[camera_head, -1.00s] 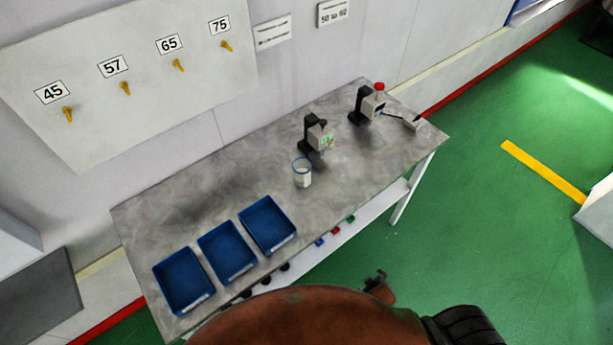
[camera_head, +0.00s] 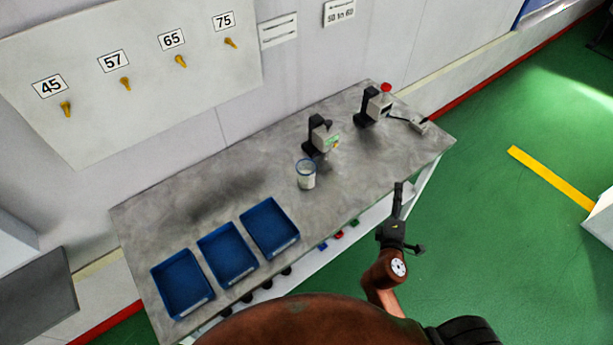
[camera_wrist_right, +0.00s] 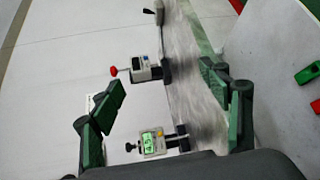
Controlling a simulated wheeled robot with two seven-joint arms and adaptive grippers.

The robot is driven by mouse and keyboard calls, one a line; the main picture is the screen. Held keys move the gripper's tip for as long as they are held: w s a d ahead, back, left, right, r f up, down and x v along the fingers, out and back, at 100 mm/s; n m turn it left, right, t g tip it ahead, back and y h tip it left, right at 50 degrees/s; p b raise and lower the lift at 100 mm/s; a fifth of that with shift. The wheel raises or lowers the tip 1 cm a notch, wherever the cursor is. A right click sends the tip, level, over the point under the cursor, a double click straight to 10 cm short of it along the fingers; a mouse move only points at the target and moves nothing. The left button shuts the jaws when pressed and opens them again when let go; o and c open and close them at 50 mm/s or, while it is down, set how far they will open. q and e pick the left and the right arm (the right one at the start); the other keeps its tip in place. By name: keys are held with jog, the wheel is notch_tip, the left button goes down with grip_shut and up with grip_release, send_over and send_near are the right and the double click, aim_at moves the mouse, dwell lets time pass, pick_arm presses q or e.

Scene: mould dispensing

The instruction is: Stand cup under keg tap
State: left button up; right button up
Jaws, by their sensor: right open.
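A clear cup (camera_head: 307,176) with a blue rim and something whitish in it stands upright on the grey table (camera_head: 180,205), beside a device with a black stand. My right gripper (camera_head: 404,215) is open and empty beyond the table's near edge, right of the cup and apart from it. Its spread fingers (camera_wrist_right: 161,80) also show in the right wrist view, where I cannot make out the cup. Yellow taps stick out of the white wall panel, including one under the number 65 (camera_head: 180,62). I see no keg. My left gripper is not in view.
The device with a green display (camera_wrist_right: 152,142) and the one with a red knob (camera_head: 372,106) stand at the table's right part. Three blue trays, one of them nearest the cup (camera_head: 295,236), line the left front. The table between trays and wall is clear.

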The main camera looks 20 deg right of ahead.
jog(key=w+a+r+n+t+y, duration=0.2)
jog(key=w+a+r+n+t, duration=0.25)
jog(key=a+n, duration=0.2)
jog(key=n+y, duration=0.9)
jog(key=n, duration=0.8)
send_near(310, 177)
jog(key=w, duration=0.3)
jog(key=shift+w, duration=0.4)
jog(key=shift+w+a+f+n, duration=0.1)
jog(key=shift+w+a+n, duration=0.1)
jog(key=shift+w, duration=0.4)
jog(key=shift+w+a+f+n, duration=0.1)
jog(key=shift+w+a+n, duration=0.1)
jog(key=shift+w, duration=0.4)
jog(key=w, duration=0.5)
jog(key=shift+w+a, duration=0.15)
jog(key=shift+a, duration=0.05)
jog(key=shift+r, duration=0.1)
jog(key=shift+c, duration=0.6)
jog(key=c, duration=1.4)
jog(key=shift+r, duration=0.15)
